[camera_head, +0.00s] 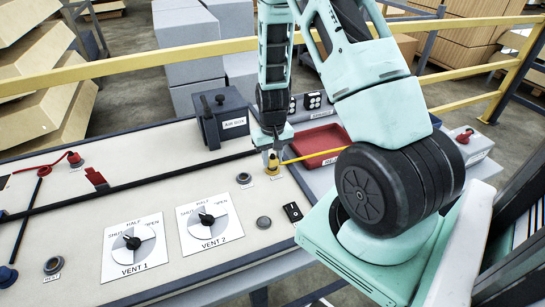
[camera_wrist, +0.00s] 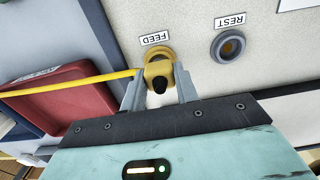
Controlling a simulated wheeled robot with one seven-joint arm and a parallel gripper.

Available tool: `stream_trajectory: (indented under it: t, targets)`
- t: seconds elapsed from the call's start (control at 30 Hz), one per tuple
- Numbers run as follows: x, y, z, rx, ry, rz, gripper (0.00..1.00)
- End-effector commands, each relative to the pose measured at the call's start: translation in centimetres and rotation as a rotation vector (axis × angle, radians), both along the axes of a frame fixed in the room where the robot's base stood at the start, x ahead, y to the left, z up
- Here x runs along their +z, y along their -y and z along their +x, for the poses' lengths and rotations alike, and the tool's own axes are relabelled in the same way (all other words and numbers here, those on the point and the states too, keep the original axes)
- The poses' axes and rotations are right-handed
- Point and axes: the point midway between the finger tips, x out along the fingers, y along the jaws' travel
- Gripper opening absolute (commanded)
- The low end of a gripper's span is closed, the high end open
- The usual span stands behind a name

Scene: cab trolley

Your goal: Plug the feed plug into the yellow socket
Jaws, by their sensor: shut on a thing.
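The yellow feed plug (camera_wrist: 157,72) is between the fingers of my gripper (camera_wrist: 159,88), which is shut on it. A yellow cable (camera_wrist: 70,84) runs from the plug to the left in the wrist view. The yellow socket (camera_wrist: 160,51) is a ring beside the FEED label, right at the plug's far end and partly hidden by it. I cannot tell how deep the plug sits in the socket. In the head view my gripper (camera_head: 271,155) points down at the panel, with the plug (camera_head: 273,164) low against the panel's right part.
A grey REST socket (camera_wrist: 229,46) is beside the yellow one. A red tray (camera_head: 318,144) lies to the right, under the cable. A dark box (camera_head: 222,118) stands behind left. Vent dials (camera_head: 132,242) and a black switch (camera_head: 292,211) are nearer. A yellow rail (camera_head: 150,61) crosses behind.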

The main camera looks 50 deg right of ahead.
Motion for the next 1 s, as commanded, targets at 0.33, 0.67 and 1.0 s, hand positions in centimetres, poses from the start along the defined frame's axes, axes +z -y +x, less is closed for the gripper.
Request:
stream_trajectory:
  t: [0.33, 0.67, 1.0]
  targets:
    - [0.0, 0.0, 0.01, 0.0, 0.0, 0.0, 0.0]
    - [0.0, 0.0, 0.01, 0.0, 0.0, 0.0, 0.0]
    - [-0.48, 0.0, 0.01, 0.0, 0.0, 0.0, 0.0]
